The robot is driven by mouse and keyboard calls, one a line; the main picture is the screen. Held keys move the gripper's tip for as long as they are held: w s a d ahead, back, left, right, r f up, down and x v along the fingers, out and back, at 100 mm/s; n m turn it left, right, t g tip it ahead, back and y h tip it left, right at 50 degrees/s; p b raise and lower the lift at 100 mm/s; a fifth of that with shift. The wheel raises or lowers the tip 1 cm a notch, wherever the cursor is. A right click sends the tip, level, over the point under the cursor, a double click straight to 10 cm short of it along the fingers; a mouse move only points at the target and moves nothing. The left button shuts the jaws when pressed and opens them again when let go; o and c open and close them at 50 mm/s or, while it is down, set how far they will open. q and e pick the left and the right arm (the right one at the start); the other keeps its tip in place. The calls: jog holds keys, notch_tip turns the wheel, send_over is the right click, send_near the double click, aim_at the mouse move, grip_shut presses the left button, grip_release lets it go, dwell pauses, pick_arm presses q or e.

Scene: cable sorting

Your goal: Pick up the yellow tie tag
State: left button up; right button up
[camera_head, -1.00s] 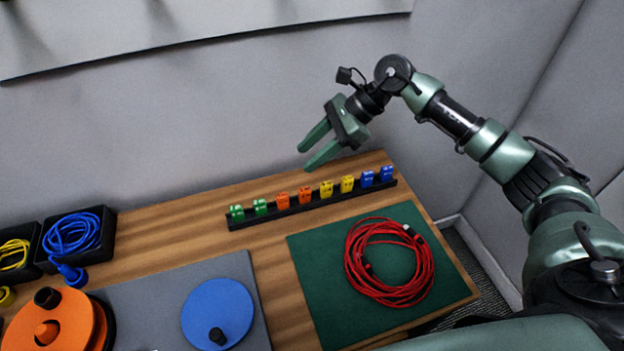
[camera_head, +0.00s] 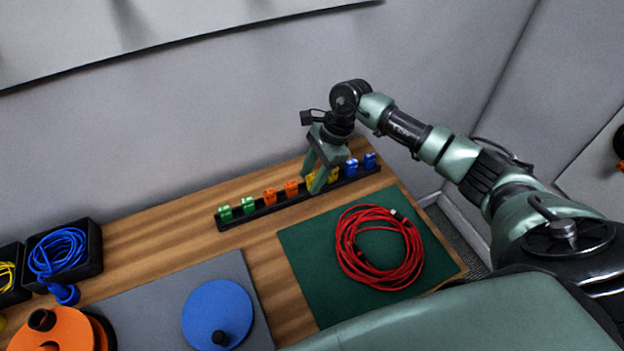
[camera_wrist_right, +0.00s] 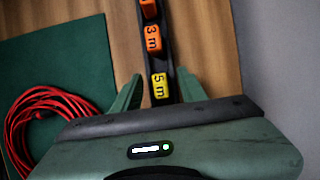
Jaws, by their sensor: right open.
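A yellow tie tag marked "5 m" (camera_wrist_right: 159,86) stands in the black rack (camera_head: 252,213). In the right wrist view it lies between the two green fingers of my right gripper (camera_wrist_right: 158,78), which are open with a gap on both sides. In the head view my right gripper (camera_head: 311,183) is down at the rack, its fingers partly covering the two yellow tags. The second yellow tag (camera_head: 335,174) shows just right of the fingers. My left gripper is out of view.
Green tags (camera_head: 248,205), orange tags (camera_head: 291,188) and blue tags (camera_head: 369,160) share the rack. A red cable coil (camera_head: 352,250) lies on a green mat (camera_head: 310,285). A blue disc (camera_head: 217,312) and an orange reel (camera_head: 65,328) are at the front left.

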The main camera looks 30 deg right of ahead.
jog(key=shift+c, duration=0.3)
grip_shut()
jog(key=shift+r, duration=0.1)
